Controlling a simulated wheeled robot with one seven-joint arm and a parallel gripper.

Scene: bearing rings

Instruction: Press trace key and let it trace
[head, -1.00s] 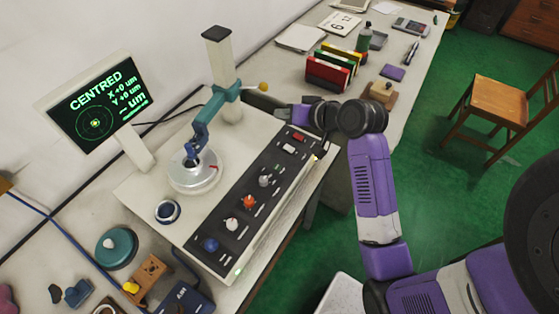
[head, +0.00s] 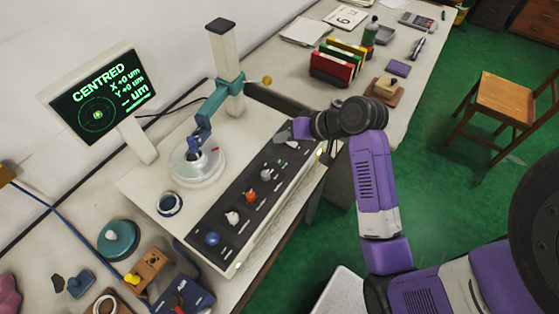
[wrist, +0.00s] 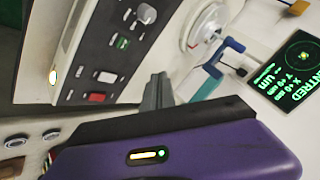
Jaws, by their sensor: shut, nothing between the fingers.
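The control panel (head: 237,236) is a dark strip on the front of a pale instrument base, with a row of knobs and small keys. In the wrist view, a green key (wrist: 122,43), a white key (wrist: 107,77) and a red key (wrist: 96,97) show; I cannot read which is the trace key. My gripper (head: 283,134) is shut and empty at the far end of the panel, hiding some keys in the head view. Its fingers (wrist: 158,82) show beside the keys in the wrist view; contact cannot be told. The screen (head: 100,90) reads CENTRED, with dashes before the last um.
A ring sits on the round turntable (head: 198,170), under a blue probe arm (head: 203,128) on a column (head: 225,60). Blue, white and orange knobs line the panel's near part. Folders (head: 335,65) stand behind my gripper. A chair (head: 505,100) is at right.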

